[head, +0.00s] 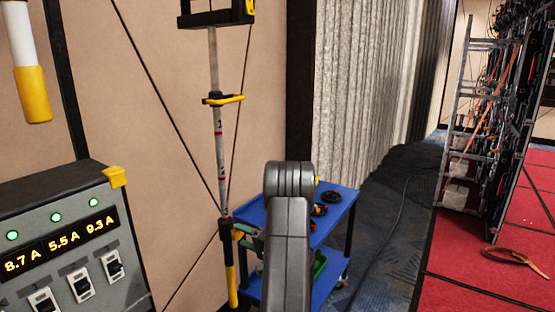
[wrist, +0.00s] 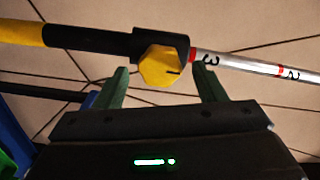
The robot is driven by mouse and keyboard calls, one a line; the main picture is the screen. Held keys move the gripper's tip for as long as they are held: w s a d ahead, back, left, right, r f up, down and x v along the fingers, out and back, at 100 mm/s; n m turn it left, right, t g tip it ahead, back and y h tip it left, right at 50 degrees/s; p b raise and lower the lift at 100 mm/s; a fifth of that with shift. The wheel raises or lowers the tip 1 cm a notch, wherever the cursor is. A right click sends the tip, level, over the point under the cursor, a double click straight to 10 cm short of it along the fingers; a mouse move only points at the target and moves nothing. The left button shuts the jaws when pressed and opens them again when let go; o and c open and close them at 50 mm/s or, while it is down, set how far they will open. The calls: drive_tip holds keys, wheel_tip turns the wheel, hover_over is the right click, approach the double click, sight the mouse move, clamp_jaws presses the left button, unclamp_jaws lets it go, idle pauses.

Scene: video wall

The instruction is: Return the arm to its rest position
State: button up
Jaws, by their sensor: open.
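My grey arm (head: 288,235) stands upright in the lower middle of the head view and hides part of the blue cart. My gripper (wrist: 163,78) has two green fingers, spread apart with nothing held between them. Just past the fingertips in the wrist view is a yellow knob (wrist: 163,66) on the black clamp of a pole. The knob lines up with the gap between the fingers, and I cannot tell how far off it is. In the head view my gripper is mostly hidden behind the arm, close to the lower part of the pole (head: 219,150).
A blue cart (head: 340,205) with small items stands behind my arm. A grey panel (head: 65,235) with lit readouts and switches is at the lower left. A metal frame with cables (head: 487,130) stands on red flooring (head: 470,260) at right. Dark carpet lies between.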

drive_tip(key=shift+x, duration=1.25)
